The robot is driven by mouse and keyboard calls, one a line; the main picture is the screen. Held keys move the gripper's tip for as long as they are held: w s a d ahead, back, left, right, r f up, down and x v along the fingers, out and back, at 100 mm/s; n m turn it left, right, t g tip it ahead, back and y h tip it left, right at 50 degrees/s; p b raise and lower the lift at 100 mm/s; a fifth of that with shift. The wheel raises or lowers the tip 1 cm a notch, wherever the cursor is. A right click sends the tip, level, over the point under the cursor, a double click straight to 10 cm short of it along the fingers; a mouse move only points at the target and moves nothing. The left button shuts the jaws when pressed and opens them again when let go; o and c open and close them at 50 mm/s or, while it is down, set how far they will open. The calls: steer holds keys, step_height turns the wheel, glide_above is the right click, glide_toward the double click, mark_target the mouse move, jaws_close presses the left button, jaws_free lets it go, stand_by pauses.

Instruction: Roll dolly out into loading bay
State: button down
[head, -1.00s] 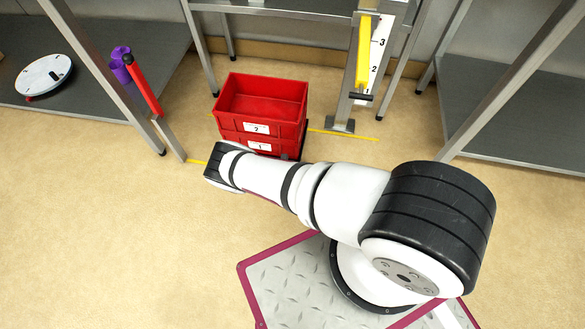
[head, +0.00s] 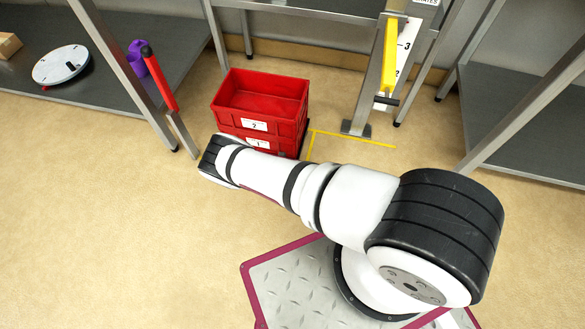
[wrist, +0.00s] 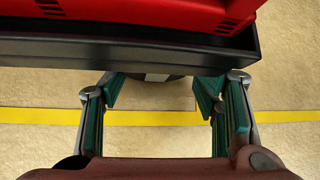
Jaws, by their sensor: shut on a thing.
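Two red crates are stacked, the upper one (head: 260,97) labelled 2 and empty, the lower one (head: 285,143) labelled 1. They ride on a black dolly (wrist: 190,52), whose front edge crosses the top of the wrist view. In the head view the dolly is mostly hidden by the crates and my arm. My gripper (wrist: 160,88) is low at the dolly's near side, its fingers shut on a dark part with a grey patch that shows between them below the edge. My wrist hides the gripper in the head view.
Yellow floor lines (head: 350,138) form a corner right of the crates; one line (wrist: 160,117) crosses beneath my gripper. A metal post (head: 368,100) with a yellow bar stands right. Floor at left front is clear.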

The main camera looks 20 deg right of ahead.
steer(key=shift+w+r, duration=0.1)
steer(key=shift+c, duration=2.3)
jaws_free()
steer(key=shift+a+r, duration=0.2)
steer(key=shift+a, duration=0.05)
steer(key=v, duration=1.1)
steer(key=shift+s, duration=0.3)
steer(key=shift+r, duration=0.1)
